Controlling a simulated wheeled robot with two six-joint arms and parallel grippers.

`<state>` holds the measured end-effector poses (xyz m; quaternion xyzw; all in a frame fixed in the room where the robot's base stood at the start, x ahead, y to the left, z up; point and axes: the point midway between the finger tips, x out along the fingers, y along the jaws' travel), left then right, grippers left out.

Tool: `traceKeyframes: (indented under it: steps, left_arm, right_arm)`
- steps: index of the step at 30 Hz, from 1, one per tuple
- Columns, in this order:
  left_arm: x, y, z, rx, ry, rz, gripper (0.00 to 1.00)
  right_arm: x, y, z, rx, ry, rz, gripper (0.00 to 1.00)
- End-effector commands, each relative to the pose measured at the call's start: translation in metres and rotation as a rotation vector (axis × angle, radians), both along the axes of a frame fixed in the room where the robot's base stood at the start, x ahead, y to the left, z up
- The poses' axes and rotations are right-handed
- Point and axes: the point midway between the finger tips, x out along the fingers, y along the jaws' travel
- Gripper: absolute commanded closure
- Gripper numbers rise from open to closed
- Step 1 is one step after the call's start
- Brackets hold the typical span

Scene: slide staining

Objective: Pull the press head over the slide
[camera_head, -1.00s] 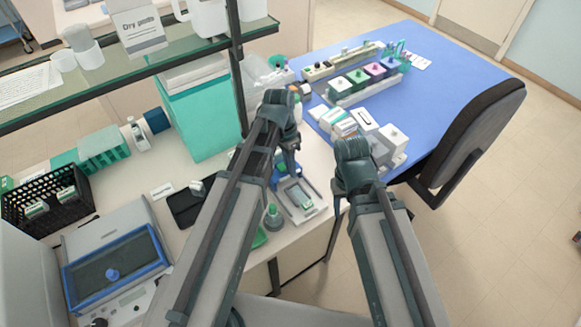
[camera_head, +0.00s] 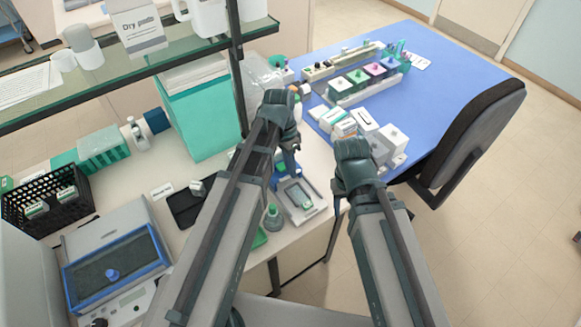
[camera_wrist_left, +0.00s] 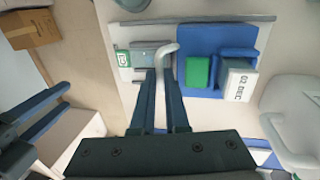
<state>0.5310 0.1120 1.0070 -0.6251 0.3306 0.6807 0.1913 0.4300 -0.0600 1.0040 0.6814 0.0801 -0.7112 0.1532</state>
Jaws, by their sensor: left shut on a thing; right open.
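The press stands on the bench with a pale base plate (camera_wrist_left: 140,30). The slide (camera_wrist_left: 150,55), glass with a green-and-white label end (camera_wrist_left: 123,58), lies on the plate; the fingers and handle partly cover its right end. The blue press head (camera_wrist_left: 217,42) is to the right of the slide, apart from it. My left gripper (camera_wrist_left: 166,72) is shut on the curved grey press handle (camera_wrist_left: 168,48). In the head view the press (camera_head: 301,214) shows below my left gripper (camera_head: 294,170). My right gripper (camera_head: 338,198) is open and empty, right of the press; its fingers also show in the left wrist view (camera_wrist_left: 50,112).
A green-capped bottle (camera_head: 272,216) stands close to the left of the press. A white box marked 02 DEC (camera_wrist_left: 237,80) and a green block (camera_wrist_left: 198,71) are by the press head. White boxes (camera_head: 365,122) stand on the blue table. The bench edge is close to the right.

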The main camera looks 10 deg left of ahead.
Motion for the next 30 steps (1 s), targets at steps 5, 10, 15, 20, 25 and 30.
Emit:
traceKeyframes:
  steps: [5, 10, 15, 20, 25, 30]
  left_arm:
    - [-0.002, -0.002, 0.000, 0.001, 0.001, -0.001, 1.00]
    - [-0.029, -0.025, 0.000, -0.001, 0.001, -0.005, 1.00]
    - [-0.051, -0.049, 0.000, -0.001, 0.001, -0.004, 1.00]
    - [-0.057, -0.057, 0.000, -0.001, 0.001, -0.001, 1.00]
    - [-0.057, -0.057, 0.000, -0.003, 0.003, -0.001, 1.00]
    - [-0.058, -0.058, 0.000, -0.003, 0.004, -0.002, 0.73]
  right_arm:
    - [0.000, 0.000, 0.000, 0.000, 0.000, 0.000, 0.50]
    - [0.000, 0.000, 0.000, 0.000, 0.000, 0.000, 0.50]
    - [0.000, 0.000, 0.000, 0.000, 0.000, 0.000, 0.50]
    - [0.000, 0.000, 0.000, 0.000, 0.000, 0.000, 0.50]
    - [0.000, 0.000, 0.000, 0.000, 0.000, 0.000, 0.50]
    - [0.000, 0.000, 0.000, 0.000, 0.000, 0.000, 0.50]
